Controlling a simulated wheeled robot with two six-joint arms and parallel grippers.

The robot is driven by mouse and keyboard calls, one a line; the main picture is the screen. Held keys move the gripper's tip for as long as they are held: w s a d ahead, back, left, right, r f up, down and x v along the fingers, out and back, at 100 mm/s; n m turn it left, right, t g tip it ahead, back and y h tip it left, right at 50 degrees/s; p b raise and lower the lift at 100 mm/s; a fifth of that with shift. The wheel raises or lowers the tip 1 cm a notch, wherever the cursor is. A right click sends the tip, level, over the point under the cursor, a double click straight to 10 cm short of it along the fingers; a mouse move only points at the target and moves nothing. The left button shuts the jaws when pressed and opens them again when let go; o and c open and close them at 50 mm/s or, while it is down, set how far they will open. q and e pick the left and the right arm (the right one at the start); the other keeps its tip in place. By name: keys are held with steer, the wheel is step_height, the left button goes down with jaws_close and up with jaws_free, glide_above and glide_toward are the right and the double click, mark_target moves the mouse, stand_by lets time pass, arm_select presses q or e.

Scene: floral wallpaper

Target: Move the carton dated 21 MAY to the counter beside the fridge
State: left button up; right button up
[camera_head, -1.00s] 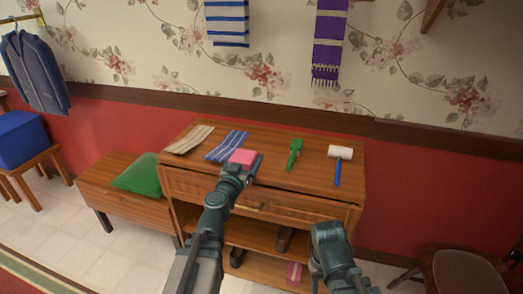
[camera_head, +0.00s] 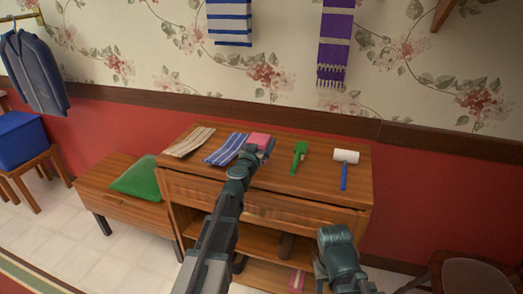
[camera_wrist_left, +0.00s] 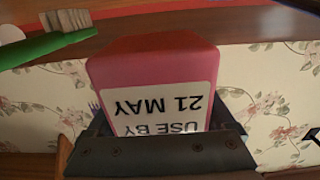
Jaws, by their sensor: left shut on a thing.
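The pink carton (camera_head: 259,140) is at the far part of the wooden cabinet top, between a striped cloth and a green brush. In the left wrist view the carton (camera_wrist_left: 150,68) carries a white label that reads "USE BY 21 MAY", upside down in the picture. My left gripper (camera_head: 254,151) is shut on the carton, with a dark finger at each side of it. I cannot tell whether the carton touches the cabinet top. My right arm (camera_head: 338,248) shows at the lower right, but its fingers are not seen. No fridge is in view.
On the cabinet top (camera_head: 310,190) lie a beige striped cloth (camera_head: 189,142), a blue striped cloth (camera_head: 226,148), a green brush (camera_head: 299,157) and a lint roller (camera_head: 345,157). A bench with a green cushion (camera_head: 134,181) stands left; a chair (camera_head: 470,272) stands lower right.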

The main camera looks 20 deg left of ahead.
arm_select(q)
steer(key=shift+f+b, duration=1.3)
steer(key=shift+f, duration=0.3)
steer(key=shift+f, duration=0.15)
steer(key=o, duration=1.3)
steer(key=shift+r, duration=0.3)
steer(key=s, duration=1.2)
steer(key=shift+a+f, duration=0.1)
steer(key=shift+a, duration=0.15)
